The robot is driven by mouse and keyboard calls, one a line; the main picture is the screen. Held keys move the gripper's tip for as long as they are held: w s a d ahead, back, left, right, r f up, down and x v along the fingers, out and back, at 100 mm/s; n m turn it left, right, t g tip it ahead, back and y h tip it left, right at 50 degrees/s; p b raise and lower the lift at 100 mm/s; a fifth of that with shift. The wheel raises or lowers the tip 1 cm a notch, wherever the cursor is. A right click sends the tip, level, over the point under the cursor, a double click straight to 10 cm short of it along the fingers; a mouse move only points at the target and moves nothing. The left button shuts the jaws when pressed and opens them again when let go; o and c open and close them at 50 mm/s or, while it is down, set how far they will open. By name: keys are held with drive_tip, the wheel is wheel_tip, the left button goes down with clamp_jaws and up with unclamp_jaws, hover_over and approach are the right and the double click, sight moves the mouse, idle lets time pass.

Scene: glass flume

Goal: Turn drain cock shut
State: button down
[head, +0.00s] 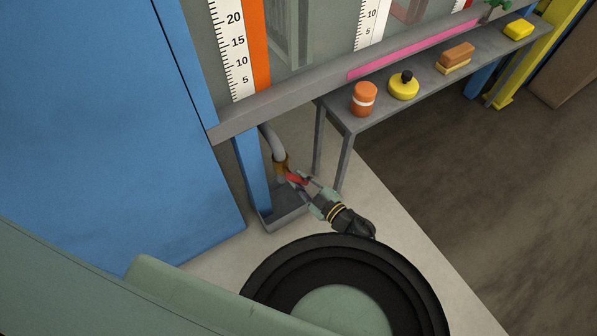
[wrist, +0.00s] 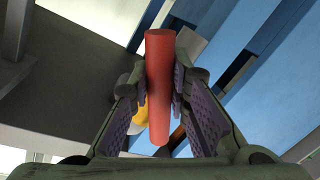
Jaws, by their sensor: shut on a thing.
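The drain cock has a red handle (head: 297,179) at the lower end of a grey drain pipe (head: 274,142), below the flume's left end. A brass-coloured cock body (head: 281,165) joins the pipe to it. My gripper (head: 301,184) reaches the handle from the lower right and is shut on it. In the wrist view the red handle (wrist: 159,85) stands lengthwise between the two finger pads of my gripper (wrist: 160,95). The cock body (wrist: 137,122) shows yellow behind the handle, partly hidden by it and the left finger.
A grey tray (head: 285,219) sits on the floor under the pipe, beside a blue post (head: 254,170). A large blue cabinet (head: 110,120) stands at left. A grey shelf (head: 430,88) at right holds an orange jar (head: 364,99), a yellow round container (head: 404,87) and other items.

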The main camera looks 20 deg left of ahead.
drive_tip(key=shift+w+d+r+n+t+p, duration=0.2)
drive_tip(key=shift+r+n+p, duration=0.1)
drive_tip(key=shift+n, duration=0.15)
drive_tip(key=shift+w+d+r+n+t+p, duration=0.15)
drive_tip(key=shift+r+n+p, duration=0.1)
drive_tip(key=shift+n, duration=0.2)
drive_tip(key=n+p, duration=0.1)
drive_tip(key=r+n+h+p, duration=0.1)
drive_tip(key=n, duration=0.1)
drive_tip(key=shift+w+d+r, duration=0.2)
drive_tip(key=shift+w+d, duration=0.1)
drive_tip(key=shift+w, duration=0.1)
drive_tip(key=shift+w+d+r+n+t+h+p, duration=0.1)
drive_tip(key=shift+r+n+t+h+p, duration=0.1)
drive_tip(key=shift+r+n+p, duration=0.25)
drive_tip(key=shift+w+d+r+n+t+h+p, duration=0.1)
drive_tip(key=shift+n+h+p, duration=0.15)
drive_tip(key=shift+n, duration=0.4)
drive_tip(key=shift+r+n+t+h+p, duration=0.3)
drive_tip(key=shift+r+n+p, duration=0.4)
drive_tip(key=shift+n, duration=0.7)
drive_tip(key=c, duration=1.5)
unclamp_jaws()
drive_tip(key=shift+w, duration=0.1)
drive_tip(key=shift+r, duration=0.15)
